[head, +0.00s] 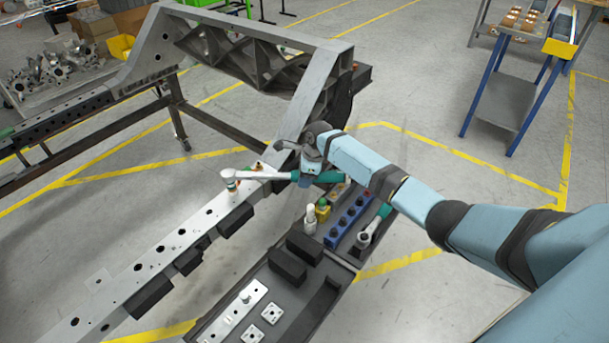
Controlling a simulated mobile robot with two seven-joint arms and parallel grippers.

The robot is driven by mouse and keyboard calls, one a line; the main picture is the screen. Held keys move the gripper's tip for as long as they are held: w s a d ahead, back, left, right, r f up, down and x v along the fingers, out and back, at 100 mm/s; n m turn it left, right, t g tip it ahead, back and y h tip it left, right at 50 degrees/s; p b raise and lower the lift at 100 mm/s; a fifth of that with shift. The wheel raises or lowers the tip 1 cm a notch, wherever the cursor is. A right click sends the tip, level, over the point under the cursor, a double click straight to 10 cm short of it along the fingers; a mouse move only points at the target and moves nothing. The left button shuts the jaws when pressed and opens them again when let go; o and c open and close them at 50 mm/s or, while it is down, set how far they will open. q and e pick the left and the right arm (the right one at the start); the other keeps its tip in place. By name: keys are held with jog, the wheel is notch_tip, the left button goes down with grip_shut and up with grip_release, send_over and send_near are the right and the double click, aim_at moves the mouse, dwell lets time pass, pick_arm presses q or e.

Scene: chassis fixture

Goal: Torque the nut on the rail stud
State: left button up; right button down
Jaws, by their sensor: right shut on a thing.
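My right gripper (307,176) is shut on the torque wrench (264,175), near its green handle. The wrench lies about level across the grey chassis rail (152,262), its head pointing left. A socket (231,184) under the wrench head is over a stud position on the rail's top face. The nut and stud are hidden under the head, and I cannot tell whether the socket is fully seated. My left gripper is not in view.
A dark tray (331,291) beside the rail holds black blocks, metal plates, a blue socket holder (348,217) and a second green-handled ratchet (374,226). The raised chassis frame (262,40) stands behind my gripper. A blue-legged cart (505,98) is far right. Floor between is clear.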

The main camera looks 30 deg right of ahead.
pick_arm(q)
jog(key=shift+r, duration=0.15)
pick_arm(e)
jog(key=shift+s, duration=0.1)
pick_arm(q)
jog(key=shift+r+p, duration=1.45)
jog(key=shift+p, duration=0.15)
pick_arm(e)
jog(key=shift+r, duration=1.05)
pick_arm(q)
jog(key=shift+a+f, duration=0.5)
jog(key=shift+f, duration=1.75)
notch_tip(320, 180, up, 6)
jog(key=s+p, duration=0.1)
jog(key=p, duration=0.5)
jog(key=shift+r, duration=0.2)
pick_arm(e)
jog(key=shift+r, duration=2.55)
